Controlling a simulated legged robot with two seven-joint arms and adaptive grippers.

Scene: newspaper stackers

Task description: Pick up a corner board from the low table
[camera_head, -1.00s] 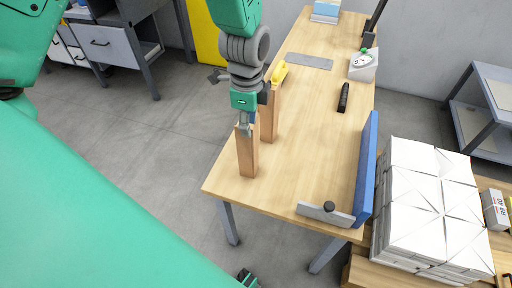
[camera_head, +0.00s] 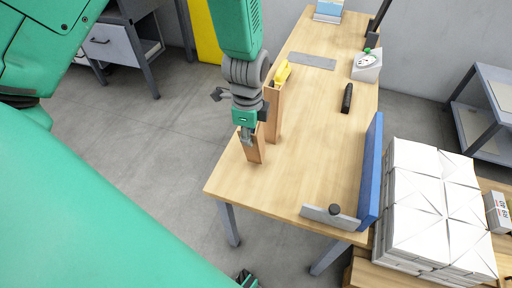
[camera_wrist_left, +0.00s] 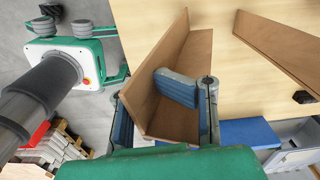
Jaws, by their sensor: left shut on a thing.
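A brown L-shaped corner board (camera_head: 256,148) is at the left edge of the low wooden table (camera_head: 310,120). My left gripper (camera_head: 247,134) is shut on its upper part. In the left wrist view the same corner board (camera_wrist_left: 160,80) lies between the blue-padded fingers of my left gripper (camera_wrist_left: 150,105), with one finger inside its angle. I cannot tell whether its lower end touches the table. A second corner board (camera_head: 274,112) stands just behind; it also shows in the left wrist view (camera_wrist_left: 280,45).
A blue upright panel (camera_head: 370,170) and a grey bracket with a black knob (camera_head: 330,215) edge the table's near right. White paper stacks (camera_head: 430,205) stand beyond. A yellow object (camera_head: 282,73) is by the second board. The table's middle is clear.

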